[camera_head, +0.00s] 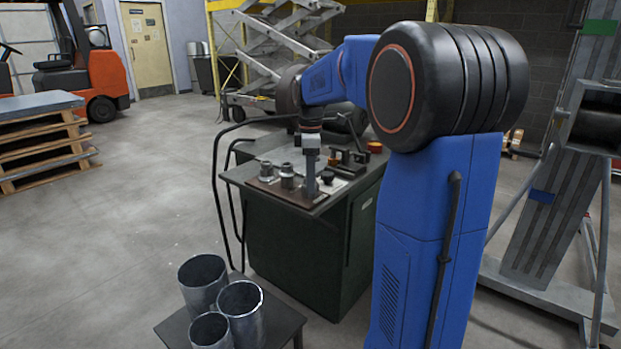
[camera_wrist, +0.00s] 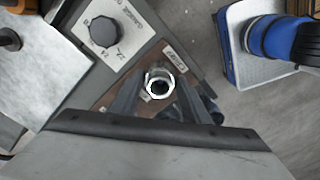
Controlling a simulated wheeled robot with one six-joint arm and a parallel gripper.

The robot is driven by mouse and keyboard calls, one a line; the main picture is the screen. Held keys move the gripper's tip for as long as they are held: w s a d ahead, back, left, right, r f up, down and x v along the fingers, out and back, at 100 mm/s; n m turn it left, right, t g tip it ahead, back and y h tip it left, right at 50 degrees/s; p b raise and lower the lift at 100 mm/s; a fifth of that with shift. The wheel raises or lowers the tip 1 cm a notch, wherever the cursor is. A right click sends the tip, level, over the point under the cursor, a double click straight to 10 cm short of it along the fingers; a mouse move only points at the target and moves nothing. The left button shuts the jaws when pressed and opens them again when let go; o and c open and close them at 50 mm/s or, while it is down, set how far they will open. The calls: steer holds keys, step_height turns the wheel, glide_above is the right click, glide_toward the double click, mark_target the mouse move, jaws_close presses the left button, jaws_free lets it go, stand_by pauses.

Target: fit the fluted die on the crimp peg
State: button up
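My gripper (camera_head: 311,190) points straight down, low over the right part of the bench top. In the wrist view its two dark fingers (camera_wrist: 160,88) stand on either side of a bright metal ring with a dark hole (camera_wrist: 159,72). I cannot tell whether they touch it, or whether it is the fluted die or another part. In the head view two grey metal dies stand upright on the bench left of the gripper, one farther left (camera_head: 267,170) and one nearer (camera_head: 287,178). Their flutes are too small to make out. I cannot pick out the crimp peg.
A black knob (camera_wrist: 103,31) sits on a pale labelled plate beside the fingers. The green bench (camera_head: 290,240) also carries a dark clamp-like fixture (camera_head: 347,158) and an orange part (camera_head: 375,147). Open metal duct tubes (camera_head: 241,312) stand on a low stand in front.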

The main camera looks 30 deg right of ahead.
steer(key=shift+o, duration=0.9)
step_height(320, 180, up, 17)
steer(key=shift+r, duration=0.15)
steer(key=shift+s+a, duration=0.1)
steer(key=s+a+f+m+t, duration=0.1)
steer(key=s+a+f+m, duration=0.3)
steer(key=s, duration=0.4)
steer(key=s+a+f+m+t, duration=0.1)
steer(key=s+a+f+m, duration=0.1)
steer(key=s+a+f, duration=0.45)
steer(key=s+a+f+m+t, duration=0.1)
steer(key=s+a+f+m, duration=0.1)
steer(key=s+f, duration=0.5)
steer(key=s+a+f+m+t, duration=0.1)
steer(key=s+a+f+m, duration=0.2)
steer(key=s+f, duration=0.4)
steer(key=shift+s+f+m+t, duration=0.4)
steer(key=shift+s+m, duration=0.1)
steer(key=shift+s, duration=0.25)
steer(key=shift+r, duration=0.1)
